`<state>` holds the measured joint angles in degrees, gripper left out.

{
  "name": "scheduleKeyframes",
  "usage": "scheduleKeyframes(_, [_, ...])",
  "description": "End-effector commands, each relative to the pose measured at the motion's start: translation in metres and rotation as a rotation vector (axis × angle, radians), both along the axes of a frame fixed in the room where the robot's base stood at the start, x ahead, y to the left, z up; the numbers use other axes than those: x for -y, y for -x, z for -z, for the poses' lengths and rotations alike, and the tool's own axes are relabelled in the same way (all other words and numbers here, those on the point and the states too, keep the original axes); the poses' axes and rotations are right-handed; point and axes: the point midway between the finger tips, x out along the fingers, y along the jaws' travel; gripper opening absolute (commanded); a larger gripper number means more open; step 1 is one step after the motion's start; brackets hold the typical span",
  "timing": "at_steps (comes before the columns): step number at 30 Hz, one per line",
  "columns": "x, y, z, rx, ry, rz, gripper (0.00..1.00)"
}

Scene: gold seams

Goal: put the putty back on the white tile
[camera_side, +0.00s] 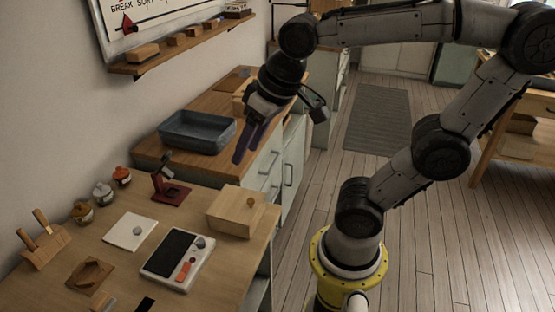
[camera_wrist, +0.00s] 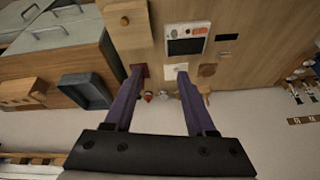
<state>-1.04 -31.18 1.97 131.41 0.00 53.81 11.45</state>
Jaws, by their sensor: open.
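A small grey lump (camera_side: 200,242), which looks like the putty, sits on the far right corner of a white device (camera_side: 160,270) with a black panel and an orange part. The white tile (camera_side: 122,232) lies flat on the wooden table, left of the device, and looks bare. My gripper (camera_side: 250,142) has purple fingers, is open and empty, and hangs high beyond the table, well away from the lump and tile. In the wrist view the fingers (camera_wrist: 160,73) stand apart. The device (camera_wrist: 186,46) and tile (camera_wrist: 176,71) show small in the distance there.
A dark red stand (camera_side: 171,192), several small jars (camera_side: 103,192) and a tool block (camera_side: 45,245) line the back and left. A blue-grey tray (camera_side: 197,132) rests on the farther counter.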

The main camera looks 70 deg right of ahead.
Motion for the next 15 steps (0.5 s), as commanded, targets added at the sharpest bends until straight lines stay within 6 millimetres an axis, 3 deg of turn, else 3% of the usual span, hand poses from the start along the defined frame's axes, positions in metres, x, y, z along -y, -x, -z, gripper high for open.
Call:
scheduleKeyframes(1, [0.001,0.017,0.005,0.024,0.02,-0.039,0.56])
scheduleKeyframes(3, [0.003,0.033,0.013,0.045,0.046,-0.088,0.56])
scheduleKeyframes(6, [0.004,0.048,0.021,0.066,0.072,-0.135,0.56])
scheduleKeyframes(15, [0.004,0.055,0.027,0.074,0.089,-0.164,0.56])
